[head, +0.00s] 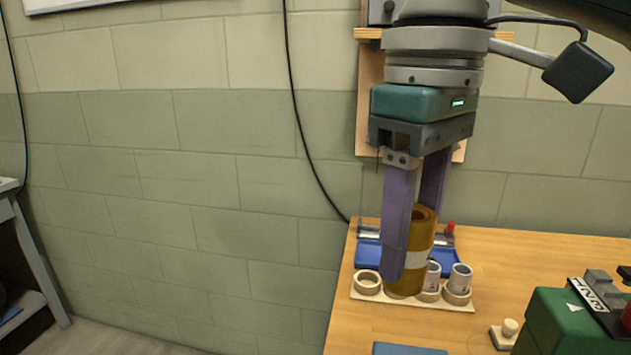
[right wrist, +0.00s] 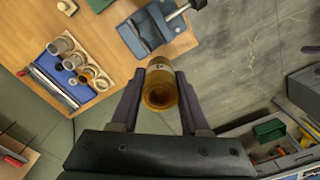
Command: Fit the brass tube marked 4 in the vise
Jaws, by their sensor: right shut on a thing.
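My right gripper (head: 415,235) is shut on a brass tube (head: 410,270), one purple finger on each side. The tube is upright and has a pale band whose mark I cannot read. In the right wrist view I see the tube (right wrist: 159,88) end-on between the fingertips, beyond the table's edge and apart from the rack. A blue-grey block with a metal rod, probably the vise (right wrist: 140,37), sits at the table edge just above the tube in that view. Only a blue-grey edge (head: 408,349) shows in the head view. My left gripper is not in view.
A pale rack (head: 367,297) holding pale tubes stands on the wooden table (head: 530,250), with a blue tray (head: 368,256) behind it. A green box (head: 560,325) stands at the right. An open grey drawer (right wrist: 270,150) shows in the right wrist view.

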